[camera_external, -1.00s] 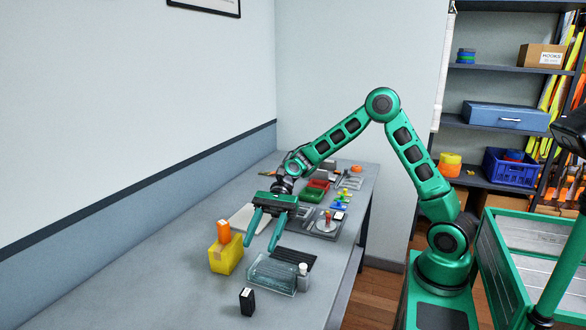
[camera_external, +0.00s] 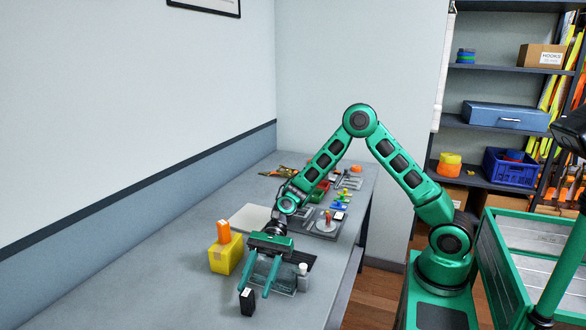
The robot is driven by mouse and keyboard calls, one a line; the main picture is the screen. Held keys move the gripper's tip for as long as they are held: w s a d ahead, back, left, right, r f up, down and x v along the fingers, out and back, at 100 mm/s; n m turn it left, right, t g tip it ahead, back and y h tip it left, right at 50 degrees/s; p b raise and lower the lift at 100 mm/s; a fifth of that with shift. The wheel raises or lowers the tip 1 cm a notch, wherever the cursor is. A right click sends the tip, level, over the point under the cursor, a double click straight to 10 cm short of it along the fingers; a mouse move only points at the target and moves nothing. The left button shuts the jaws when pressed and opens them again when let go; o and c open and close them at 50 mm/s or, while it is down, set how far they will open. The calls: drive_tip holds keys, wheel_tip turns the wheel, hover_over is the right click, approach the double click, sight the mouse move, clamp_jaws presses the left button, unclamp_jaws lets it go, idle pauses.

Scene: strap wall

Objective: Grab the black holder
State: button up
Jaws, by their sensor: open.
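A small black upright block, which looks like the black holder (camera_external: 247,302), stands on the near part of the grey table. It has a pale mark on its top. My gripper (camera_external: 254,289) is open and points down toward it. In this view the left finger reaches to the holder's top left and the right finger ends just to its right. I cannot tell from this angle whether the fingers are around the holder or still behind it, or whether they touch it.
A yellow box (camera_external: 225,259) with an orange item (camera_external: 223,231) stands left of my gripper. The table's (camera_external: 185,295) left front is clear.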

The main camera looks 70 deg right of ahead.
sight(247, 300)
drive_tip(key=x, duration=0.5)
drive_tip(key=shift+w, duration=0.3)
clamp_jaws()
